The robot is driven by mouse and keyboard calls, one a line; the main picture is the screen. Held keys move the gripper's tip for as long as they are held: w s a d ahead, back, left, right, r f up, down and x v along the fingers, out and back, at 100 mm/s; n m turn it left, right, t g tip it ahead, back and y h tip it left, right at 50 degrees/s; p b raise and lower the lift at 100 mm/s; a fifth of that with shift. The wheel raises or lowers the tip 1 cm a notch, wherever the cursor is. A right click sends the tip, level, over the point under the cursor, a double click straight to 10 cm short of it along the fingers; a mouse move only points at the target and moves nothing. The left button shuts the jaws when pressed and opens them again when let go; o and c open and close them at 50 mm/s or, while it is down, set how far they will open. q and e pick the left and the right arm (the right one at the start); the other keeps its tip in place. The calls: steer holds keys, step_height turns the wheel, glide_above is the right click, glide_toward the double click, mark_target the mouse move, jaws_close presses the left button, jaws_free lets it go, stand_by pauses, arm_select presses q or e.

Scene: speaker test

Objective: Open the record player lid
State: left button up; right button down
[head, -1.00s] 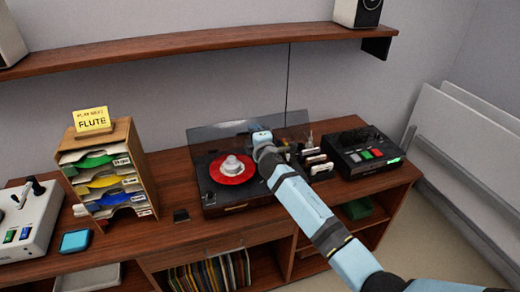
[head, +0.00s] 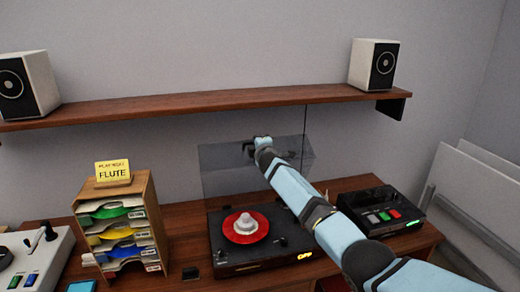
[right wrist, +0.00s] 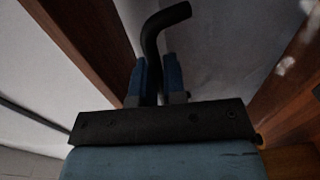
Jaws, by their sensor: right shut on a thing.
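The record player (head: 224,262) stands on the wooden cabinet in the head view, with a red record (head: 231,236) and a pale centre piece on it. Its see-through grey lid (head: 222,178) is raised and stands steeply above the player's rear. My right gripper (head: 253,146) is at the upper part of the lid. In the right wrist view, my right gripper (right wrist: 157,78) has its two blue fingers shut on a black bent handle (right wrist: 165,20). My right arm hides part of the lid and the player's right side. My left gripper is not in view.
A wooden shelf (head: 200,108) with two speakers (head: 373,65) runs above the lid. A paper rack (head: 120,232) with a FLUTE sign stands left of the player. A black button box (head: 380,213) stands on its right.

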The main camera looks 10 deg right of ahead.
steer(key=shift+w+r, duration=0.2)
steer(key=shift+w, duration=0.3)
steer(key=c, duration=1.2)
jaws_free()
steer(key=shift+s, duration=0.1)
steer(key=shift+s, duration=0.1)
steer(key=shift+s+p, duration=0.25)
steer(key=shift+p, duration=0.2)
steer(key=s, duration=0.2)
steer(key=s+p, duration=0.1)
steer(key=s, duration=0.2)
steer(key=shift+d+r+p, duration=0.1)
steer(key=shift+r+p, duration=0.1)
steer(key=shift+p, duration=0.1)
steer(key=shift+s+d+r+b, duration=0.1)
steer(key=shift+s+r+b, duration=0.1)
steer(key=shift+s, duration=1.85)
steer(key=shift+s+r+b, duration=0.1)
steer(key=shift+s+b, duration=0.05)
steer(key=shift+s, duration=1.85)
